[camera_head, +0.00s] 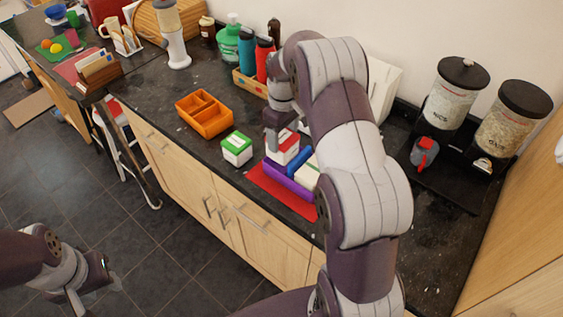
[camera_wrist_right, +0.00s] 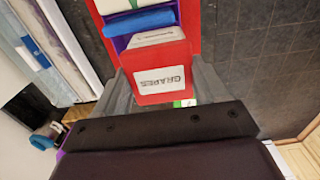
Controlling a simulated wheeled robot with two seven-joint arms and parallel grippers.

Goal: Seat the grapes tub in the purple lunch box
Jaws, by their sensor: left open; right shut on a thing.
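The white grapes tub (camera_head: 281,156) has a red lid, and its GRAPES label (camera_wrist_right: 163,79) shows in the right wrist view. My right gripper (camera_head: 277,127) is shut on it. The tub is at the left end of the purple lunch box (camera_head: 284,184), over or in its free end; I cannot tell if it touches the floor of the box. The box lies on a red mat (camera_head: 262,184) and holds a blue item (camera_head: 299,162) and a pale item (camera_head: 308,174), partly hidden by my right arm. My left gripper (camera_head: 92,290) is open and empty, low over the floor.
A green-lidded white tub (camera_head: 237,148) stands left of the mat. An orange divided box (camera_head: 204,114) is further left. Bottles in a wooden crate (camera_head: 250,82) stand behind. Two dispensers (camera_head: 457,92) are at the right. Counter between the orange box and mat is partly clear.

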